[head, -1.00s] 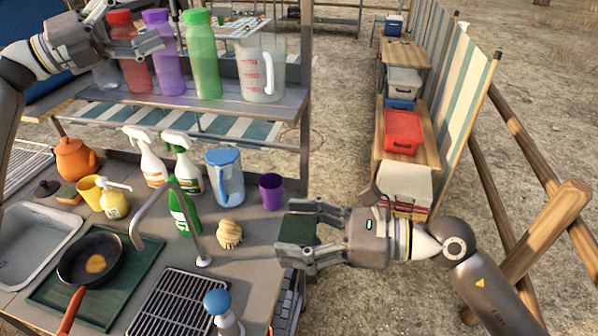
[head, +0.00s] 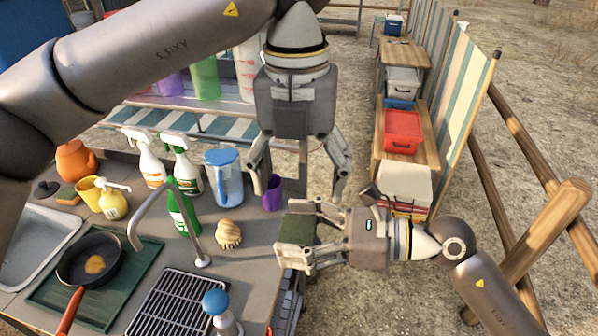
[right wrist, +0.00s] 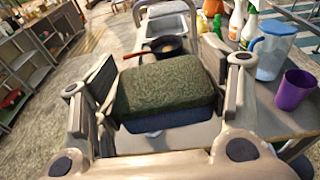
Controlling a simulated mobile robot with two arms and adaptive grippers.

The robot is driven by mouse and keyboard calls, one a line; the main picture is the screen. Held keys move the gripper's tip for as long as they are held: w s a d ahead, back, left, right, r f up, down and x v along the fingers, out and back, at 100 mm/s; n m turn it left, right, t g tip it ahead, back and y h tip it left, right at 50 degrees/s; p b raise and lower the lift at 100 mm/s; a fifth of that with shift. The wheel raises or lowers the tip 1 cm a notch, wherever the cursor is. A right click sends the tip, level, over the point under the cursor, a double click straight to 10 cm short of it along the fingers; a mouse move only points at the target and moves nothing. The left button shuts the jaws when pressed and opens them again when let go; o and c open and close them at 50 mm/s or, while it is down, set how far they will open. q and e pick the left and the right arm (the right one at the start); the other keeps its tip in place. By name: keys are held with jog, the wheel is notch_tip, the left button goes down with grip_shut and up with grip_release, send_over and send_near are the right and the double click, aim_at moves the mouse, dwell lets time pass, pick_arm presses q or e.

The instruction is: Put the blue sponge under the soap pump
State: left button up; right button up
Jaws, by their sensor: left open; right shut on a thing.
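My right gripper (head: 298,232) is shut on a sponge (right wrist: 168,90) and holds it in the air off the counter's right edge. The sponge has a rough green face and a dark blue layer under it in the right wrist view. In the head view only a dark green patch (head: 324,231) of it shows between the fingers. My left gripper (head: 299,186) is open and empty, fingers down, above and close to the right gripper. The soap pump (head: 113,203), a yellow bottle with a white pump head, stands at the counter's left, beside a yellow cup (head: 89,191).
Spray bottles (head: 150,160), a blue-lidded pitcher (head: 225,180), a purple cup (head: 272,194), a brush (head: 229,234) and a tall tap (head: 158,206) crowd the counter. A pan (head: 88,259) lies in front. Another small sponge (head: 68,196) lies near the orange teapot (head: 75,158).

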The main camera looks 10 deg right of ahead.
aim_at(298, 235)
pick_arm(q)
notch_tip(298, 235, down, 12)
jog(key=shift+a+f, duration=0.1)
jog(key=shift+a, duration=0.05)
dwell(0.4)
jog(key=c, duration=1.1)
pick_arm(e)
jog(key=o, duration=0.7)
